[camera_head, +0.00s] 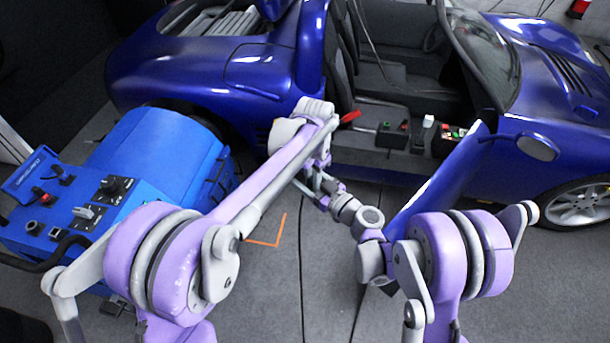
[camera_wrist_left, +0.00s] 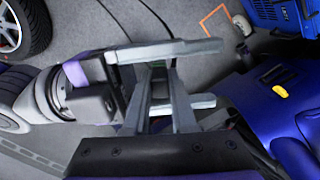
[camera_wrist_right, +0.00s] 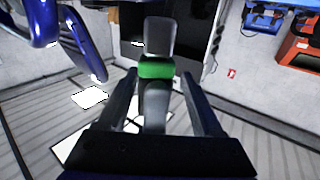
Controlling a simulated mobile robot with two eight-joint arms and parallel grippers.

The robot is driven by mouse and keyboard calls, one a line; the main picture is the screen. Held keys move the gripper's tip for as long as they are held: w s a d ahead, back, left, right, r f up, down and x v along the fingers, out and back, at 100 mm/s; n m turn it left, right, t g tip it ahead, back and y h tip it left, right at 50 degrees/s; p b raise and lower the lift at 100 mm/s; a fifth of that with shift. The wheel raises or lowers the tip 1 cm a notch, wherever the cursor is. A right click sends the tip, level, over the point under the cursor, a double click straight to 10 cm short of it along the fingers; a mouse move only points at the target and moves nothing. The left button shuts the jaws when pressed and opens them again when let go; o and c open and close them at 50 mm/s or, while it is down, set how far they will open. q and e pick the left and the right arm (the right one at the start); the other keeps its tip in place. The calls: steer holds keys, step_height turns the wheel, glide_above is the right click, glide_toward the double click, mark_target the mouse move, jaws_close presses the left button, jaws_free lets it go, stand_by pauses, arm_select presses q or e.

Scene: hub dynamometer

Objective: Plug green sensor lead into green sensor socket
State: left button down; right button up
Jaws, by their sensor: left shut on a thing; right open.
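A grey lead end with a green band (camera_wrist_right: 157,69) stands upright in the right wrist view. My right gripper (camera_wrist_right: 160,88) is open, with one finger on each side of its lower part; contact cannot be told. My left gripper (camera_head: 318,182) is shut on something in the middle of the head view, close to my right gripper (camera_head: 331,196). In the left wrist view the jaws of my left gripper (camera_wrist_left: 160,85) overlap pale bars, and what they hold is mostly hidden. A black box with small red and green spots (camera_head: 393,134) stands on the car sill; I cannot make out the green socket.
The blue car (camera_head: 250,75) stands behind my arms with its door (camera_head: 437,180) open at right. A second box with coloured spots (camera_head: 450,140) is on the sill. The blue dynamometer (camera_head: 160,150) stands at left. Grey floor (camera_head: 270,300) is clear in front.

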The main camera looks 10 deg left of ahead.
steer(key=shift+c, duration=0.3)
jaws_close()
arm_select(q)
steer(key=c, duration=0.7)
jaws_free()
steer(key=shift+w, duration=0.1)
arm_select(e)
steer(key=shift+s+a, duration=0.1)
steer(key=shift+s, duration=0.05)
arm_select(q)
steer(key=shift+o, duration=0.2)
